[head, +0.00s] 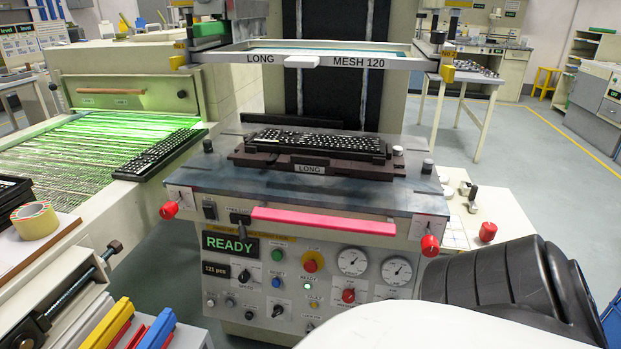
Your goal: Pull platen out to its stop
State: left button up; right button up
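The printing machine stands in front of me with a grey metal table top (215,165). On it sits a dark brown fixture (250,162) labelled LONG, which appears to be the platen or its nest. A black keyboard (318,143) lies on the fixture, below the raised screen frame (300,62) marked LONG and MESH 120. A pink bar (322,221) runs along the front edge of the table. I cannot tell whether it is joined to the platen. Neither gripper is in view; only black and white parts of my own arm show at the lower right.
Red knobs (169,210) and (430,245) flank the table front. The control panel display (230,243) reads READY. A green-lit conveyor (75,150) carrying another keyboard (160,154) stands at left. A tape roll (35,220) lies at lower left.

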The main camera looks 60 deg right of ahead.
aim_at(396, 215)
jog(key=k, duration=0.5)
jog(key=z, duration=0.75)
